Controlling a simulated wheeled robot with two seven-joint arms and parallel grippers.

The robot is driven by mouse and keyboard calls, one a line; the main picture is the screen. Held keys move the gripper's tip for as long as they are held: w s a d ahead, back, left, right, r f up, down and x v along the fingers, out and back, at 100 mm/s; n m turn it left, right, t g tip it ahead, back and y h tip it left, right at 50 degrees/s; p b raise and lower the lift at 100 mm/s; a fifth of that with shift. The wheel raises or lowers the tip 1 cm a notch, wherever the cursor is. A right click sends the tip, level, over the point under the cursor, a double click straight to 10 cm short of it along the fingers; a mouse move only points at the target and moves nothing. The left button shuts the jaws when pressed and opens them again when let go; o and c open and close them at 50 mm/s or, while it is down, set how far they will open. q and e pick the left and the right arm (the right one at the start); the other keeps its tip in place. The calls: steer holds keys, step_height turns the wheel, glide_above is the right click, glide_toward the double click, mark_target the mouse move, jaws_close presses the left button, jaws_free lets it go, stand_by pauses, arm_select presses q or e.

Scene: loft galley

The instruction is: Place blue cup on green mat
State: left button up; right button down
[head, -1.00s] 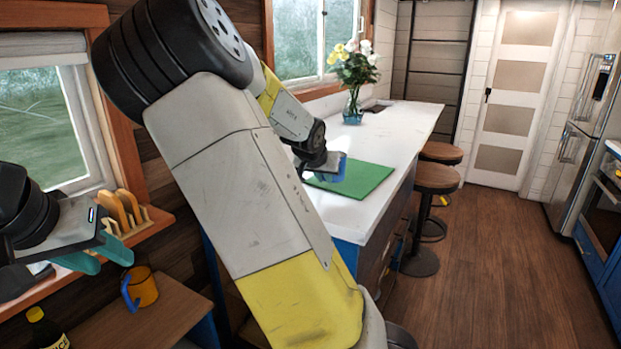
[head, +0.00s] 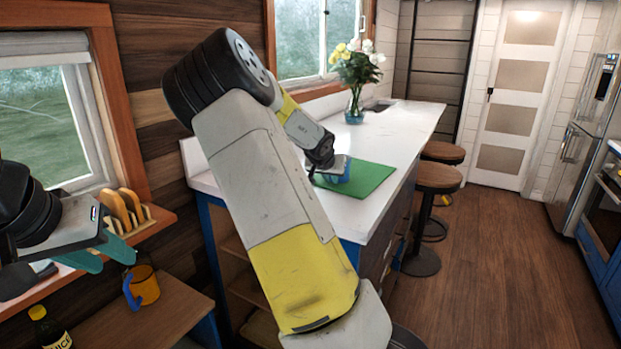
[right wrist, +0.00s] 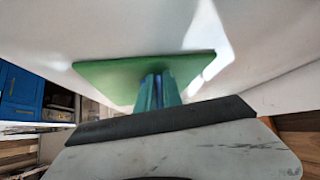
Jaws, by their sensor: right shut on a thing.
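The blue cup (head: 343,174) is over the left part of the green mat (head: 368,181) on the white counter. I cannot tell whether its base touches the mat. My right gripper (head: 334,172) is shut on the cup, and the gripper body hides part of it. In the right wrist view the green mat (right wrist: 105,82) lies beyond the blue-green fingers (right wrist: 158,92), which hide most of the cup. My left gripper (head: 99,256) is at the left near the window ledge, its teal fingers apart and empty.
A glass vase of flowers (head: 354,105) stands further back on the counter (head: 408,122). Stools (head: 437,180) line its right side. An orange mug with a blue handle (head: 146,285), a bottle (head: 46,327) and a wooden rack (head: 128,216) are at the left.

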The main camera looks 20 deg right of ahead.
steer(key=shift+f, duration=0.1)
steer(key=c, duration=1.5)
jaws_free()
steer(key=shift+s+a+r, duration=0.1)
steer(key=shift+a+r, duration=0.05)
steer(key=shift+r, duration=0.15)
steer(key=v, duration=1.1)
steer(key=shift+s, duration=0.2)
steer(key=shift+a+r, duration=0.1)
